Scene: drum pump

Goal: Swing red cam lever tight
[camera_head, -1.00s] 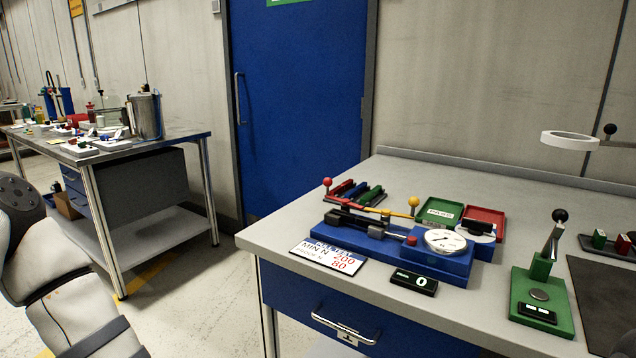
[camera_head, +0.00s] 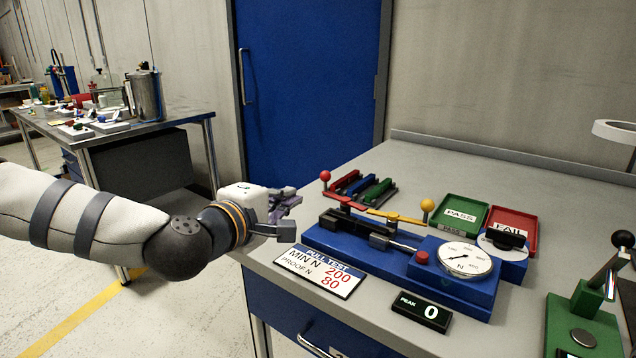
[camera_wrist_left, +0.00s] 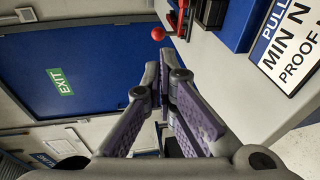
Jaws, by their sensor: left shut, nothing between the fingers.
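The red cam lever has a red ball knob (camera_head: 325,176) on a thin arm and stands at the left end of the blue pull tester (camera_head: 387,258). Its knob also shows in the left wrist view (camera_wrist_left: 158,34), beyond the fingertips. My left gripper (camera_head: 290,200) is shut and empty, to the left of the lever near the bench's left edge. It is apart from the knob. In the left wrist view its purple-padded fingers (camera_wrist_left: 162,78) come together at the tips. My right gripper is not in view.
A yellow-knobbed lever (camera_head: 427,206), a dial gauge (camera_head: 464,260) and a red button (camera_head: 422,257) are on the tester. A sign (camera_head: 318,272) and a peak display (camera_head: 421,310) lie in front. Green (camera_head: 460,213) and red (camera_head: 512,228) trays stand behind.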

